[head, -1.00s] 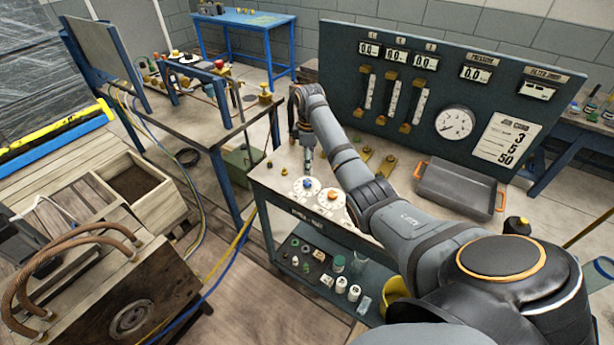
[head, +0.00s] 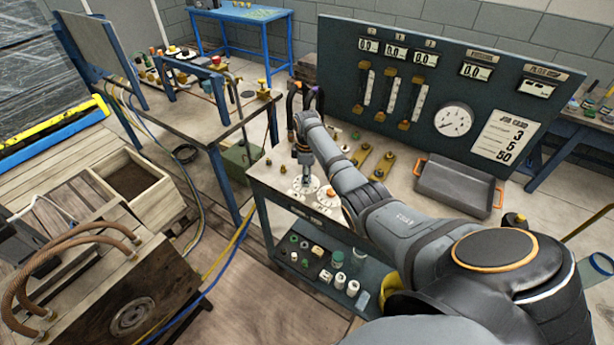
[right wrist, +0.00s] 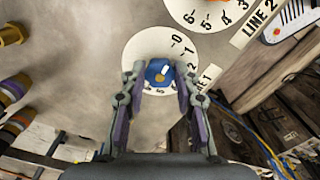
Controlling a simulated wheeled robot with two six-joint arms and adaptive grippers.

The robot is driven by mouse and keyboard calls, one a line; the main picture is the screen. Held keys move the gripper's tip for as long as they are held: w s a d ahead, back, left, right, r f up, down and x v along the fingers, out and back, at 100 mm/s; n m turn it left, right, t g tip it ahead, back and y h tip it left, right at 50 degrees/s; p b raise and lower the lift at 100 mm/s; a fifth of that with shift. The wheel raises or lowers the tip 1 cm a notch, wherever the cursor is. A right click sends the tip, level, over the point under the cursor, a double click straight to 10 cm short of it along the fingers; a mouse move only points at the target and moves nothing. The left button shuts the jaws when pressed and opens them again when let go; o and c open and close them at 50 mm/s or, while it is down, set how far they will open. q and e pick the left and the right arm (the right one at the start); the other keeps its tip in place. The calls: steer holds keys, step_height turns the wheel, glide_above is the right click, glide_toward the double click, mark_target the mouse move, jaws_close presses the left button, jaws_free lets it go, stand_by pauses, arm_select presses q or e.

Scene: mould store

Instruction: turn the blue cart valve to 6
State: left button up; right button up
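The blue valve knob (right wrist: 158,73) sits on a round white numbered dial (right wrist: 150,42) in the right wrist view. A white mark on the knob points to the upper right, towards the low numbers; the exact reading is unclear. My right gripper (right wrist: 160,80) is open, with one finger on each side of the knob; I cannot tell whether they touch it. In the head view my right gripper (head: 306,182) points down over the left dial on the cart (head: 318,210) and hides the blue knob. My left gripper is not in view.
An orange knob (head: 326,191) on a second dial stands just right of my right gripper. Brass fittings (head: 375,165) and a grey tray (head: 455,187) lie further right. The gauge panel (head: 440,85) rises behind. The cart's lower shelf holds several small items.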

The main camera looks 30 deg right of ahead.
jaws_close()
steer(key=shift+r+m+p, duration=0.15)
steer(key=shift+m+p, duration=0.95)
steer(key=shift+m, duration=0.2)
steer(key=m+p, duration=0.2)
steer(key=m, duration=0.1)
steer(key=shift+m, duration=0.3)
steer(key=m+p, duration=0.1)
steer(key=m, duration=0.3)
steer(key=shift+a+m, duration=0.1)
steer(key=shift+m, duration=0.2)
steer(key=m+p, duration=0.1)
steer(key=m, duration=0.4)
steer(key=m+p, duration=0.1)
steer(key=m, duration=0.3)
steer(key=shift+a+m, duration=0.1)
steer(key=shift+m, duration=0.3)
steer(key=m, duration=0.5)
steer(key=shift+w, duration=0.1)
steer(key=m, duration=0.5)
steer(key=shift+m, duration=0.4)
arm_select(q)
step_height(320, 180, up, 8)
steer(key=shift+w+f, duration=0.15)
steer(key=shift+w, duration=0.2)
arm_select(e)
steer(key=m, duration=0.4)
steer(key=shift+w, duration=0.1)
steer(key=shift+m, duration=0.4)
